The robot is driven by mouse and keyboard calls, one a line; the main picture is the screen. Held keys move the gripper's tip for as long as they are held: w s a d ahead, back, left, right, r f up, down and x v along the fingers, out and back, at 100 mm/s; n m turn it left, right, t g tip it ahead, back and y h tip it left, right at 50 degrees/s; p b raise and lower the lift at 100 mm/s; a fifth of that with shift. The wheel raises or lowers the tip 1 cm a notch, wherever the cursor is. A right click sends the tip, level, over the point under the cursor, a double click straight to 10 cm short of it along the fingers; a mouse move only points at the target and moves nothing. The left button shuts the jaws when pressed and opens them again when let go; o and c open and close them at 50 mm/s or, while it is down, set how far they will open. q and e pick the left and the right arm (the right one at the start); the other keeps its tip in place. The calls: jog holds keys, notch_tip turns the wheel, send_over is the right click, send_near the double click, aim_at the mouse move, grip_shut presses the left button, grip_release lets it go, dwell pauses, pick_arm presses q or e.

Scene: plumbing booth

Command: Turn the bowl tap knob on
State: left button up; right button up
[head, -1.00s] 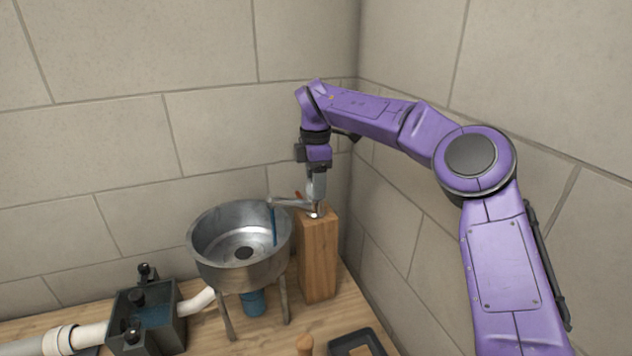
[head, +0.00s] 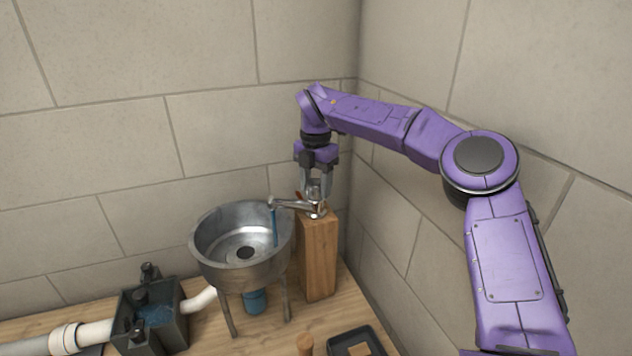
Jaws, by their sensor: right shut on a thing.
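The metal bowl (head: 240,270) stands on thin legs on the wooden bench. The tap spout (head: 290,204) reaches left from the top of a wooden post (head: 319,258), and a blue stream of water (head: 274,227) drops from its end into the bowl. My right gripper (head: 316,205) points down at the top of the post, shut on the tap knob. The knob is mostly hidden between the fingers. My left gripper is not in the picture.
A dark open box (head: 153,318) holding blue water stands left of the bowl, joined to a white pipe (head: 85,336). Block walls close in behind and right.

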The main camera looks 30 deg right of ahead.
aim_at(316, 181)
jog(key=shift+s+a+f, duration=0.1)
jog(key=shift+f, duration=0.15)
jog(key=o, duration=1)
jog(key=shift+o, duration=0.2)
jog(key=shift+r, duration=0.1)
jog(key=shift+r, duration=0.4)
notch_tip(316, 181, up, 10)
jog(key=shift+f, duration=0.1)
jog(key=shift+f, duration=0.1)
